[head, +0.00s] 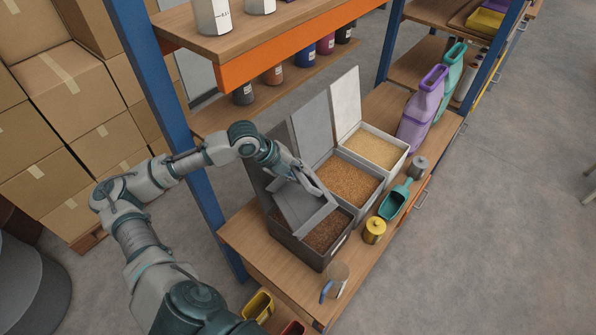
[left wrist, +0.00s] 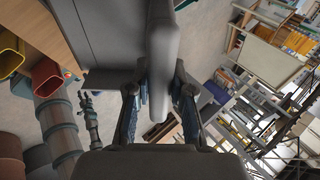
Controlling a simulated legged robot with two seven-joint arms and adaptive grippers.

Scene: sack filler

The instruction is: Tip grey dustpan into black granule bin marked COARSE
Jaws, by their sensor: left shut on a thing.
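The grey dustpan (head: 302,205) hangs tilted over the black granule bin (head: 312,258), at the near end of the row of bins. Its pan covers part of the bin's opening. Dark brown granules show beside and below it; I cannot tell whether any are still in the pan. My left gripper (head: 291,169) is shut on the dustpan's handle, above the bin. In the left wrist view the grey handle (left wrist: 162,65) runs between the two fingers. The COARSE marking is not readable.
A grey bin (head: 350,180) with orange-brown granules and a white bin (head: 372,148) with pale granules stand behind. A blue post (head: 205,200) and shelf stand close to my left arm.

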